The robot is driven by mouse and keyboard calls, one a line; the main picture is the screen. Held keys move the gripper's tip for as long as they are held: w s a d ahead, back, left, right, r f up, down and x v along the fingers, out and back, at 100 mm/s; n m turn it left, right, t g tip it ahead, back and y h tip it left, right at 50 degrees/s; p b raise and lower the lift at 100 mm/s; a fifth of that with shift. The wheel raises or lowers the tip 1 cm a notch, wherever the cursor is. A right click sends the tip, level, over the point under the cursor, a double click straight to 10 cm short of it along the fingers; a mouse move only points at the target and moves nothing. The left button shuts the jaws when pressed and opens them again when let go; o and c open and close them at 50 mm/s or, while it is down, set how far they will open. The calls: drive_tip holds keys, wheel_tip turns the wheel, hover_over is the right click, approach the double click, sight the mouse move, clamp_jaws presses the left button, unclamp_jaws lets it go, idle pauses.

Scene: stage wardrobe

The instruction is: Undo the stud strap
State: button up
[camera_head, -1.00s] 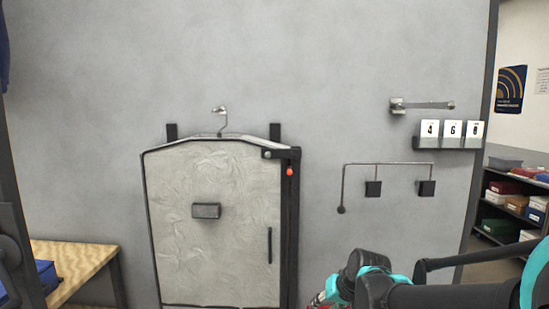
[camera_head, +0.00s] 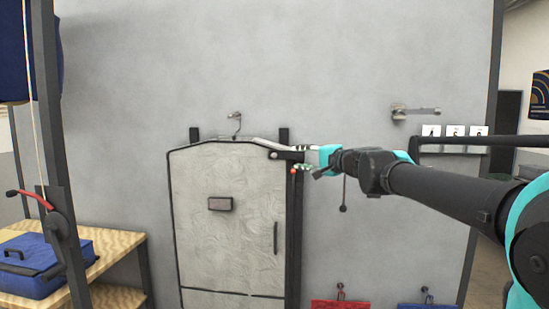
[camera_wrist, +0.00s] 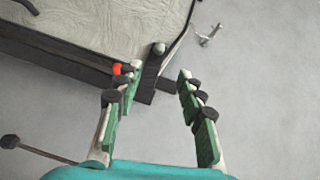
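A pale grey garment bag (camera_head: 230,235) with a dark border hangs on the grey wall. A short dark strap (camera_head: 287,155) with a round grey stud lies across its upper right corner. In the wrist view the strap (camera_wrist: 148,80) shows between my fingers, with the stud (camera_wrist: 158,48) just beyond the fingertips. A red bead (camera_head: 293,171) sits just below the strap; it also shows by one fingertip in the wrist view (camera_wrist: 117,69). My gripper (camera_head: 306,160) is open at the strap's right end (camera_wrist: 157,73). I cannot tell whether the fingers touch the strap.
A hanger hook (camera_head: 236,122) rises above the bag. A wall latch (camera_head: 415,111) and number cards (camera_head: 455,131) are to the right. A rod with a dark knob (camera_head: 343,208) hangs below my arm. A red-handled lever (camera_head: 30,199) and a blue case (camera_head: 40,262) are at left.

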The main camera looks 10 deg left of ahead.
sight(275, 156)
drive_tip(key=x, duration=1.4)
drive_tip(key=shift+w+a, duration=0.2)
drive_tip(key=shift+w, duration=0.1)
drive_tip(key=shift+s+f, duration=0.1)
clamp_jaws()
